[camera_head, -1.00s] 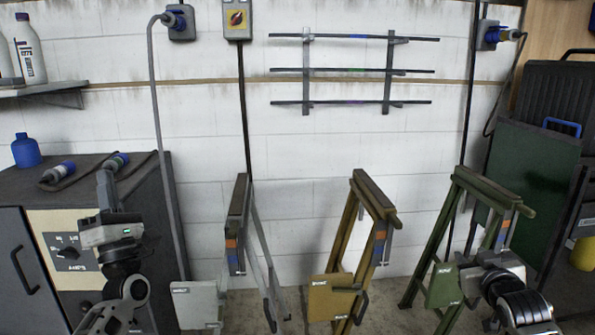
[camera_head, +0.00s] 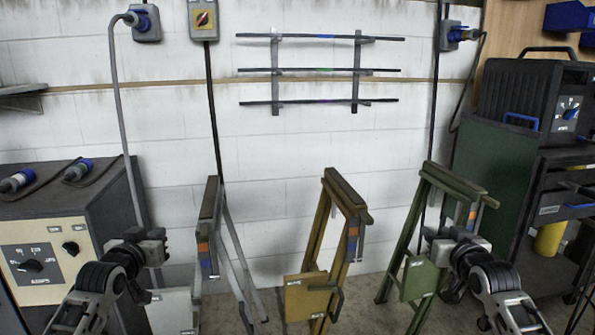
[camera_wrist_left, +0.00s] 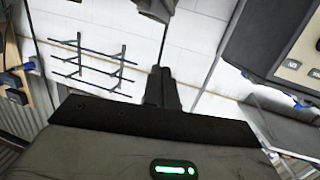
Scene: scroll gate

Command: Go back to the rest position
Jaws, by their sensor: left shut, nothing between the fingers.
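My left gripper (camera_head: 150,243) is at the lower left of the head view, in front of the grey cabinet's right edge. In the left wrist view its dark fingers (camera_wrist_left: 163,88) are together with nothing between them. My right gripper (camera_head: 447,243) is at the lower right, in front of the green trestle (camera_head: 421,258). Its fingers are too small and hidden to tell whether they are open. The two arms stand at about the same height, roughly mirrored. No object is seen held by either gripper.
A grey trestle (camera_head: 208,230) and a yellow trestle (camera_head: 320,240) stand between the arms. A wall rack (camera_head: 276,92) holds three dark rods. A grey cabinet (camera_head: 110,195) with a dial panel is left; a green cart (camera_head: 495,165) is right.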

